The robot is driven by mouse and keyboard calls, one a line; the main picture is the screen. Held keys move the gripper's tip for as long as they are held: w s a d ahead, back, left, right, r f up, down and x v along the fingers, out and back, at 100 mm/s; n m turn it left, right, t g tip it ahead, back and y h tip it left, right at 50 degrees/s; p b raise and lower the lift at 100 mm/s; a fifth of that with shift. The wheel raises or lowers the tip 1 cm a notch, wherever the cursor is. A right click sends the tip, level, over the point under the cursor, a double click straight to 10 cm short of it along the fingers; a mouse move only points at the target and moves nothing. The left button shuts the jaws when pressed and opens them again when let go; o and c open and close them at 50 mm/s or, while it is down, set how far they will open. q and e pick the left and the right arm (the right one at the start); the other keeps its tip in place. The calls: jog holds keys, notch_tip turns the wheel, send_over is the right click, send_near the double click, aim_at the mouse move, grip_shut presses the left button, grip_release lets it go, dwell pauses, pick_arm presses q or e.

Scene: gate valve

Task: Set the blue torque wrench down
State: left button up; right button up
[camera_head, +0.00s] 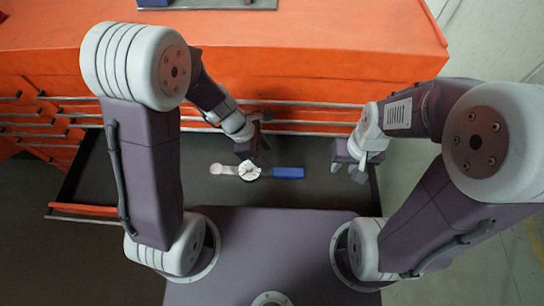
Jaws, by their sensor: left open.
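The blue torque wrench (288,173) lies roughly level across the dark floor of an open drawer (320,190). Its blue handle points right, a round pale dial is at its middle, and a light grey end points left. My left gripper (254,156) is open, pointing down just above and behind the dial. Its fingertips partly overlap the wrench in view, so I cannot tell whether they touch it. My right gripper (352,168) hangs over the drawer's right end, apart from the wrench. Its fingers look spread and empty.
The orange cabinet (300,50) stands behind the drawer, with a grey tray (225,4) at the far edge of its top. Several closed drawers (35,125) show at the left. The drawer floor is clear on both sides of the wrench.

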pick_arm(q)
jog(key=shift+a+r, duration=0.25)
jog(key=shift+r, duration=0.3)
jog(key=s+a+r+m+y, duration=0.2)
jog(key=a+m, duration=0.4)
jog(key=m, duration=0.3)
jog(key=s+a+r+m+t+y, duration=0.1)
jog(key=s+a+r+m+y, duration=0.1)
jog(key=a+m, duration=0.5)
jog(key=shift+s+a+m, duration=0.15)
jog(key=shift+s+m, duration=0.25)
jog(key=shift+m, duration=0.5)
